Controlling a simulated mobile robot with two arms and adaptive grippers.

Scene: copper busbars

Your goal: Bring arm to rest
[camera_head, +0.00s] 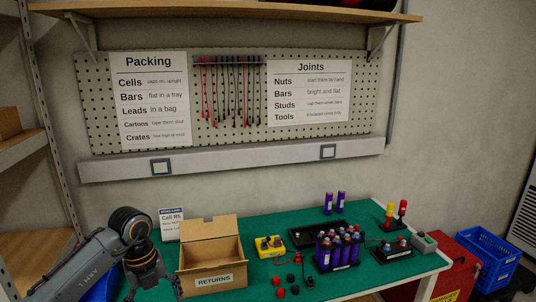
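My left arm comes in from the lower left. My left gripper (152,291) hangs with its fingers pointing down at the left end of the green-topped bench (232,218), just left of the open cardboard box (212,282) marked RETURNS. Its fingers are spread apart, and I see nothing held between them. The fingertips reach close to the picture's bottom edge. My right arm and gripper are not in view.
Purple cells (338,249) stand grouped on the bench, with two more (335,203) behind. A yellow device (269,246), black and red caps (280,292) and red-and-yellow-handled tools (396,213) lie around. A card (171,224) stands behind the box. Blue crates (487,258) are right.

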